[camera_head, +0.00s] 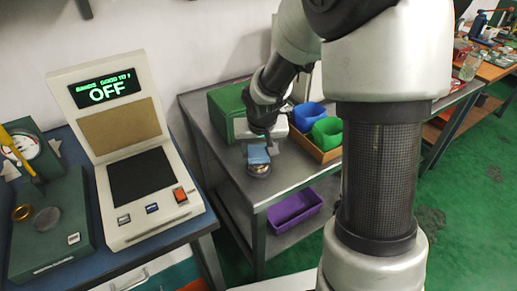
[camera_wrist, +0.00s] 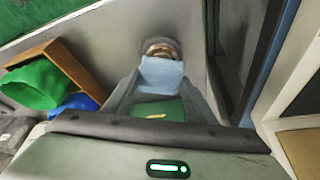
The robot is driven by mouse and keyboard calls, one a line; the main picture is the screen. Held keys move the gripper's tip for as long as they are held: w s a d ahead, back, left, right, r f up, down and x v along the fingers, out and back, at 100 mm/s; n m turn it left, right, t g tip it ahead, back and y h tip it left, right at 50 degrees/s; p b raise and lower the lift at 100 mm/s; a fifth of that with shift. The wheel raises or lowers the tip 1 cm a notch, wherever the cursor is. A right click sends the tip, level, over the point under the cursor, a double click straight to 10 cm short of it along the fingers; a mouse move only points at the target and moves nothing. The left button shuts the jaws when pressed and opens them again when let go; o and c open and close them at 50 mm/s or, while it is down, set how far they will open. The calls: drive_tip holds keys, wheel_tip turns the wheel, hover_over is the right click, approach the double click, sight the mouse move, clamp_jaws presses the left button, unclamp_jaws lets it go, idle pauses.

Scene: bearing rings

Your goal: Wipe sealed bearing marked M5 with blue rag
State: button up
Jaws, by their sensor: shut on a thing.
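My gripper (camera_head: 258,147) is shut on the blue rag (camera_head: 257,156), above the front part of the grey metal table. In the wrist view the rag (camera_wrist: 162,76) hangs flat between the two fingers. A round metallic bearing (camera_head: 258,171) sits on the table just below the rag. It also shows past the rag's far edge in the wrist view (camera_wrist: 160,49). The rag overlaps part of the bearing in both views; I cannot tell whether they touch. No M5 mark can be read.
A wooden tray (camera_head: 324,155) with blue and green bins stands right of my gripper. A green box (camera_head: 225,110) stands behind. A purple bin (camera_head: 294,210) sits on the lower shelf. At left, a console (camera_head: 118,180) reads OFF. The table front is mostly clear.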

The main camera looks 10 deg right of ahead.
sight(263, 152)
drive_tip(key=shift+f+b, duration=1.2)
drive_tip(key=shift+f, duration=0.1)
idle(0.4)
drive_tip(key=shift+a, duration=0.1)
drive_tip(key=shift+s+a+b, duration=0.4)
drive_tip(key=shift+a+b, duration=0.15)
drive_tip(key=shift+a, duration=0.05)
drive_tip(key=shift+w+d+p, duration=0.25)
drive_tip(key=shift+d+p, duration=0.15)
drive_tip(key=shift+d, duration=0.35)
drive_tip(key=shift+w+d+p, duration=0.25)
drive_tip(key=shift+d+p, duration=0.1)
drive_tip(key=shift+d, duration=0.35)
drive_tip(key=shift+s+a+f+b, duration=0.1)
drive_tip(key=shift+s+a+b, duration=0.05)
drive_tip(key=shift+a+b, duration=0.55)
drive_tip(key=shift+s+a+f+b, duration=0.15)
drive_tip(key=shift+a+b, duration=0.3)
drive_tip(key=shift+a, duration=0.4)
drive_tip(key=shift+d+r, duration=0.15)
drive_tip(key=shift+w+d+p, duration=0.25)
drive_tip(key=shift+d+p, duration=0.2)
drive_tip(key=shift+d, duration=0.25)
drive_tip(key=shift+w+d+p, duration=0.2)
drive_tip(key=shift+d+p, duration=0.2)
drive_tip(key=shift+d, duration=0.25)
